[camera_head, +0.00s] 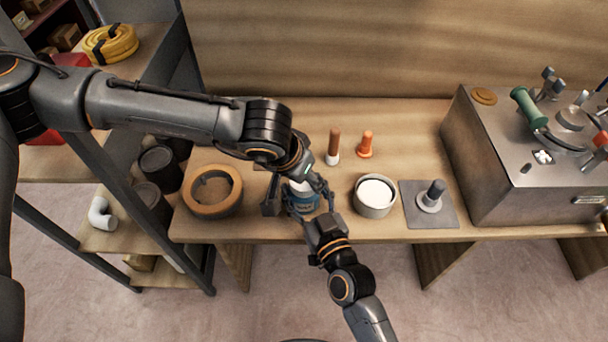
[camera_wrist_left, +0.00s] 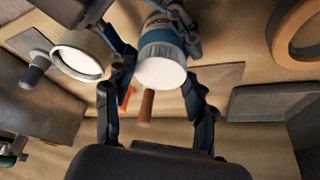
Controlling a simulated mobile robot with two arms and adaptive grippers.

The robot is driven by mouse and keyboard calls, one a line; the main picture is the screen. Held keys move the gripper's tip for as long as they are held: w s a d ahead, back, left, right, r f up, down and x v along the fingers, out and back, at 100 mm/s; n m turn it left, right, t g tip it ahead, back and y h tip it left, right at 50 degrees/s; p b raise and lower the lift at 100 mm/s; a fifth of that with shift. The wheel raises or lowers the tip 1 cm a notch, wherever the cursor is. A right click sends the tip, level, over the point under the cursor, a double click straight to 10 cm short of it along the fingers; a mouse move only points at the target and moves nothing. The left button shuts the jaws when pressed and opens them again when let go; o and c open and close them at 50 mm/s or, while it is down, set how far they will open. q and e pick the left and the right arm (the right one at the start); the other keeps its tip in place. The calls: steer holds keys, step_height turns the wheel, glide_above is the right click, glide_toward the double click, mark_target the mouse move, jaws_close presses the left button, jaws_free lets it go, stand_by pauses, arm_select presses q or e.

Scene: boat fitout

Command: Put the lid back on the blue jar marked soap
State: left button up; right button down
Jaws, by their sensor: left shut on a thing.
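The blue jar (camera_head: 303,204) stands upright near the front of the wooden bench, with its label partly covered by my grippers. It also shows in the left wrist view (camera_wrist_left: 160,32), lettering inverted. A white ridged lid (camera_wrist_left: 160,66) is at the jar's top, between the fingers of my left gripper (camera_wrist_left: 157,82), which is shut on it. I cannot tell whether the lid is fully seated. My left gripper (camera_head: 303,182) is above the jar in the head view. My right gripper (camera_head: 322,206) is close against the jar's front right side; its grip is hidden.
A pale pot (camera_head: 375,210) stands right of the jar, beside a grey pad (camera_head: 415,217) with a dark-handled tool. An orange-brown ring (camera_head: 212,207) lies left. A brown-handled tool (camera_head: 334,142) and orange item (camera_head: 366,144) stand behind. A metal unit (camera_head: 490,190) fills the right end.

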arm_select(q)
steer(key=shift+m+h, duration=0.3)
steer(key=shift+m, duration=0.7)
steer(key=o, duration=0.9)
steer(key=shift+o, duration=0.2)
steer(key=shift+r, duration=2.25)
steer(key=shift+g, duration=0.3)
steer(key=shift+c, duration=0.5)
